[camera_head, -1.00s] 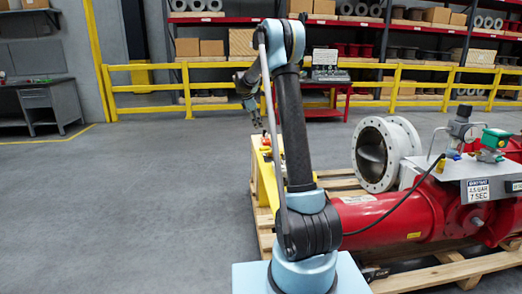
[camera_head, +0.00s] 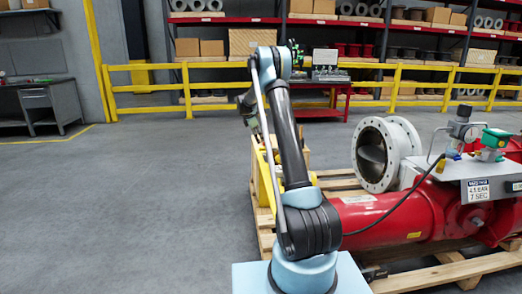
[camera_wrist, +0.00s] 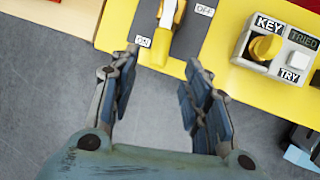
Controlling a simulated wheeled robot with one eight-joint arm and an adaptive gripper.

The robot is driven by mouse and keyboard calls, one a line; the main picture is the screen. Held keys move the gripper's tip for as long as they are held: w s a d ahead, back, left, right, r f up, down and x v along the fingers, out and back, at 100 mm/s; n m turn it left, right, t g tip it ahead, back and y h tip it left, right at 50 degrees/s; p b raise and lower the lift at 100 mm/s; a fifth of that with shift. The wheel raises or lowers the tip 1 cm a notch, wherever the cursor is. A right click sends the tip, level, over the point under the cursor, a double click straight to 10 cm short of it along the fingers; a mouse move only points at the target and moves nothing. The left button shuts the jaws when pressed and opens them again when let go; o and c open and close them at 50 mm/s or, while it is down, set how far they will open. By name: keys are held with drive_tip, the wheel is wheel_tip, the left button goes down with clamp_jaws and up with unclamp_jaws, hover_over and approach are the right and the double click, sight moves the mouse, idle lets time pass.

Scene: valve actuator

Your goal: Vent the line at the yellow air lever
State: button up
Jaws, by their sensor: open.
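The yellow air lever (camera_wrist: 163,38) is at the top of the wrist view, on a dark plate (camera_wrist: 188,40) fixed to a yellow panel. Its near end is beside the ON label (camera_wrist: 143,41); the OFF label (camera_wrist: 205,9) is to its upper right. My gripper (camera_wrist: 162,68) is open and empty, its two fingers spread left and right below the lever's end. The lever's end lies roughly in line with the gap between them. I cannot tell the height between them. In the head view my arm hides the gripper and lever.
A KEY switch with a yellow knob (camera_wrist: 265,47) and a white TRY button (camera_wrist: 290,60) sit right of the lever. In the head view a red actuator (camera_head: 390,217) and a white flanged pipe piece (camera_head: 405,140) stand on a wooden pallet (camera_head: 470,268). The floor at left is clear.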

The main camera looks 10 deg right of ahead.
sight(268, 149)
drive_tip(key=x, duration=0.8)
drive_tip(key=shift+d+f, duration=0.15)
drive_tip(key=shift+f, duration=0.2)
